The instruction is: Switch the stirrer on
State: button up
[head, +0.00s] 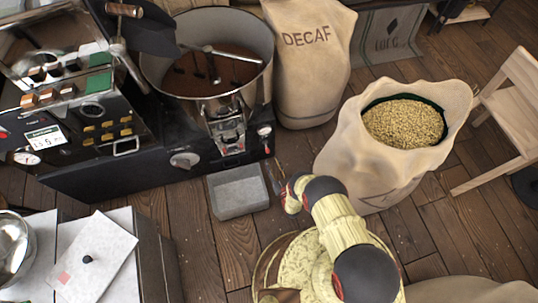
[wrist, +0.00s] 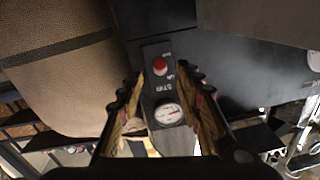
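The stirrer (head: 206,50) is a bar with paddles across the round cooling pan (head: 148,66), which holds dark beans. The panel also shows small on the machine's front right corner in the head view (head: 265,142). My gripper (wrist: 164,92) is open, its two fingers on either side of the panel in the picture, nothing held. The red control lies beyond the fingertips; I cannot tell the control's setting.
A grey metal bin (head: 239,194) stands on the floor below the machine. A DECAF sack (head: 305,70) stands right of the pan, and an open sack of pale beans (head: 350,150) stands near my arm. A wooden chair (head: 510,115) is at the far right.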

aim_at(267, 148)
jog(key=b+x, duration=0.1)
jog(key=x, duration=0.5)
jog(key=shift+w+b, duration=0.25)
jog(key=shift+b, duration=0.15)
jog(key=shift+a, duration=0.1)
jog(key=shift+c, duration=0.9)
grip_shut()
